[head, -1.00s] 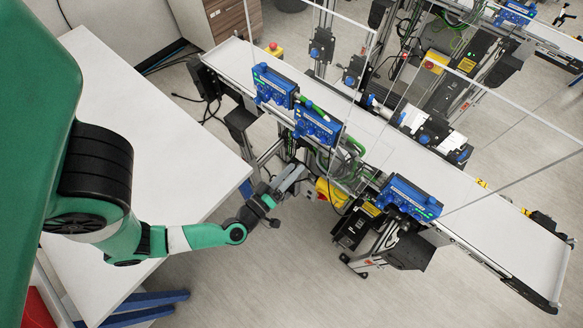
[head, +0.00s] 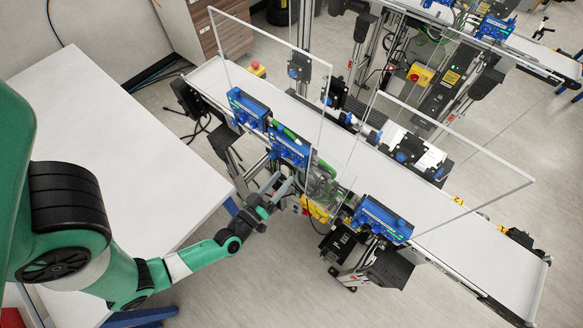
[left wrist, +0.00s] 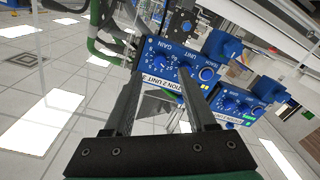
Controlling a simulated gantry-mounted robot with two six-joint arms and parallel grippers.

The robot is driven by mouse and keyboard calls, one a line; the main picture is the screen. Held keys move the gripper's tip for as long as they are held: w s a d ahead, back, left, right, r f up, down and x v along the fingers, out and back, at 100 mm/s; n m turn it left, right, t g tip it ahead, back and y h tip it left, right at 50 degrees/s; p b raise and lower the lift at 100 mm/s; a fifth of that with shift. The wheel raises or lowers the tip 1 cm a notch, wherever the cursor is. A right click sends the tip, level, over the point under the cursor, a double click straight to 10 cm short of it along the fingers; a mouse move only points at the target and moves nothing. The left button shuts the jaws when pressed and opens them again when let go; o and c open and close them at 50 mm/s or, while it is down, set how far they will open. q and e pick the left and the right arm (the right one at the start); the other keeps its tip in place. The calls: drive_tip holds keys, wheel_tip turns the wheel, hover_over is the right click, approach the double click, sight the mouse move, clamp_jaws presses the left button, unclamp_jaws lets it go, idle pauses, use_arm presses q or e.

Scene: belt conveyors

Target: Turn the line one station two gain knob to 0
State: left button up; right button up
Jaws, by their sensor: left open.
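In the left wrist view, a blue control box with a white label reading in part "ON 2 UNIT" (left wrist: 172,64) is straight ahead. Its gain knob (left wrist: 158,61), blue with a printed scale, sits under the word GAIN, with a second knob and a round button to its right. My left gripper (left wrist: 160,76) is open and empty, its two fingers pointing at this box, with the gain knob showing between their tips. Contact cannot be told. In the head view, my left gripper (head: 281,183) is just in front of the middle blue box (head: 289,147) on the conveyor's near side.
A neighbouring blue box (left wrist: 240,102) is close on the right in the wrist view. In the head view, the belt conveyor (head: 460,245) carries clear guard panels. A yellow emergency-stop box (head: 315,210) hangs below its edge. A white table (head: 110,140) stands left.

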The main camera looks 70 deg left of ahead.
sight(295, 164)
use_arm(q)
drive_tip(key=x, duration=0.6)
clamp_jaws()
